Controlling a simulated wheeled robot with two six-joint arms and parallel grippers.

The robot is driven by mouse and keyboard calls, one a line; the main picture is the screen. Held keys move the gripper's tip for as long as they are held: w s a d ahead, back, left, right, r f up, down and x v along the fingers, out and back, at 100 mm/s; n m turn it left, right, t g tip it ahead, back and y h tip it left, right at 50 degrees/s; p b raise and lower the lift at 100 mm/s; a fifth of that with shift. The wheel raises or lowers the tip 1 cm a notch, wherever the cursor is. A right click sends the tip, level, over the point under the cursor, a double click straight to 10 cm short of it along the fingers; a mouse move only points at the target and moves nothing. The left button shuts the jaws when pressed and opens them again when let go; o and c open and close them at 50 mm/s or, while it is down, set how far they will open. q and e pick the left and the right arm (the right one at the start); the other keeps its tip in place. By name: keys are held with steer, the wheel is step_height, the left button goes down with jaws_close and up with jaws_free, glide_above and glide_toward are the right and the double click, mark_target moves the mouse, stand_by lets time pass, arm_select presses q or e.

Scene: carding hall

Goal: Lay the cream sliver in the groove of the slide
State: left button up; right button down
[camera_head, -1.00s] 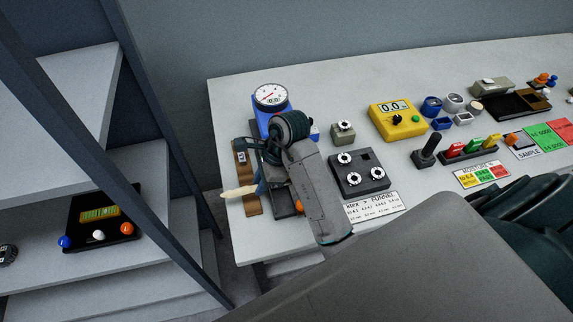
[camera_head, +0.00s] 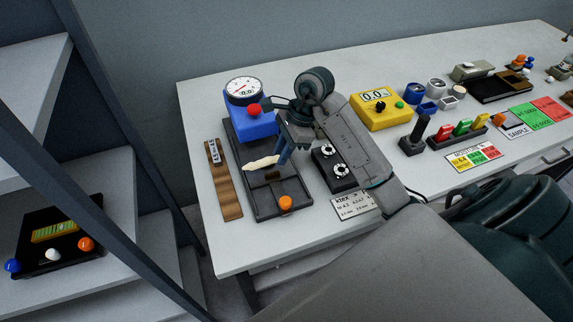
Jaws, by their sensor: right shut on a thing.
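The cream sliver (camera_head: 259,163) is a pale, slightly bent strip. It sticks out to the left from my right gripper (camera_head: 284,154), whose blue-grey fingers are shut on its right end. Sliver and fingers appear over the middle of the slide (camera_head: 262,205), a long dark tray-like track with an orange knob (camera_head: 286,203) at its near end. I cannot tell whether the sliver touches the slide. The groove is partly hidden by the sliver and gripper. A blue unit with a round dial (camera_head: 244,91) and red button stands at the slide's far end. My left gripper is not in view.
A wooden strip (camera_head: 224,185) lies left of the slide. A dark box with dials (camera_head: 338,172) and a label card (camera_head: 352,206) are at its right, partly behind my arm. A yellow meter (camera_head: 378,111) stands farther back. A shelf rack (camera_head: 100,250) stands at left.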

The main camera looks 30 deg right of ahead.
mark_target(281, 168)
steer(key=shift+w+d, duration=0.1)
steer(key=shift+d, duration=0.3)
steer(key=shift+d+f+b, duration=0.1)
steer(key=shift+d+b, duration=0.15)
steer(key=shift+b, duration=0.25)
step_height(281, 168, down, 3)
steer(key=shift+r+p, duration=0.1)
steer(key=shift+p, duration=1)
steer(key=shift+f, duration=0.25)
steer(key=shift+f+b, duration=0.15)
steer(key=shift+b, duration=0.15)
steer(key=c, duration=1.3)
jaws_free()
